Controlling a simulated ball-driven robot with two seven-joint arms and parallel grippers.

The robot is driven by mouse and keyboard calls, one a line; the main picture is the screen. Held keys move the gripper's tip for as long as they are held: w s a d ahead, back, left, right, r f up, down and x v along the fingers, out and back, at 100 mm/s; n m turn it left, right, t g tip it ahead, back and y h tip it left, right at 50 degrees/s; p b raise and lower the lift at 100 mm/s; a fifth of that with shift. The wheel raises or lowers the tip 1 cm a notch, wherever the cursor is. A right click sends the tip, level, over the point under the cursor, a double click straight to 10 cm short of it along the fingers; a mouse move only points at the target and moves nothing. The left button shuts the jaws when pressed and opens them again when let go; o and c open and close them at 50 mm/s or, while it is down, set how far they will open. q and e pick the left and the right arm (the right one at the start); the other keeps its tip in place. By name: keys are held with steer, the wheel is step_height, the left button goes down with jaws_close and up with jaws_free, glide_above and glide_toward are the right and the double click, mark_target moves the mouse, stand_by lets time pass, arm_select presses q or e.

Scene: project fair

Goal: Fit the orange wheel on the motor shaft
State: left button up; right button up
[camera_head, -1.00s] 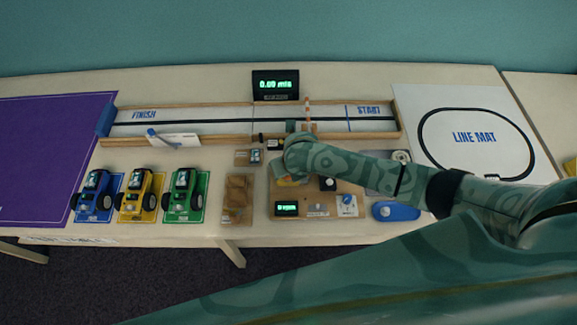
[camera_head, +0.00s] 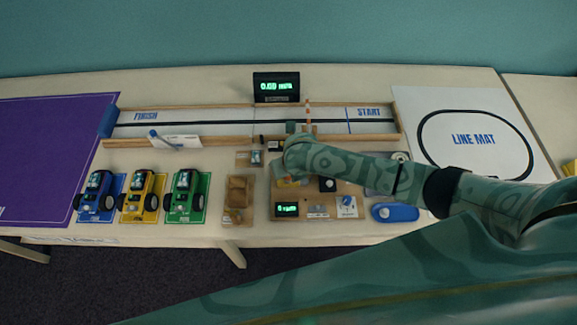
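My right arm comes in from the right, and its wrist and gripper (camera_head: 291,168) are over the back left part of the wooden motor board (camera_head: 325,190). The fingers are mostly hidden under the arm, so I cannot tell whether they are open or shut. A small patch of orange (camera_head: 288,181) shows just below the gripper; it may be the orange wheel, but its hold or fit on a shaft is hidden. The motor shaft is not visible. A green-lit display (camera_head: 287,209) and a blue knob (camera_head: 347,201) are at the board's front. My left gripper is not in view.
A wooden tray (camera_head: 239,199) stands left of the board. Blue (camera_head: 97,196), yellow (camera_head: 142,196) and green (camera_head: 186,196) cars stand further left. The track (camera_head: 220,127) runs behind. A blue object (camera_head: 394,212) lies right of the board. The line mat (camera_head: 472,135) is at the right.

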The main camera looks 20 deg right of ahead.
steer(key=shift+f, duration=0.3)
stand_by(0.6)
steer(key=shift+f+b, duration=0.55)
steer(key=shift+f, duration=0.6)
stand_by(0.8)
stand_by(0.9)
steer(key=o, duration=1.4)
steer(key=shift+o, duration=0.2)
step_height(320, 180, up, 8)
steer(key=p, duration=0.8)
steer(key=shift+f, duration=0.15)
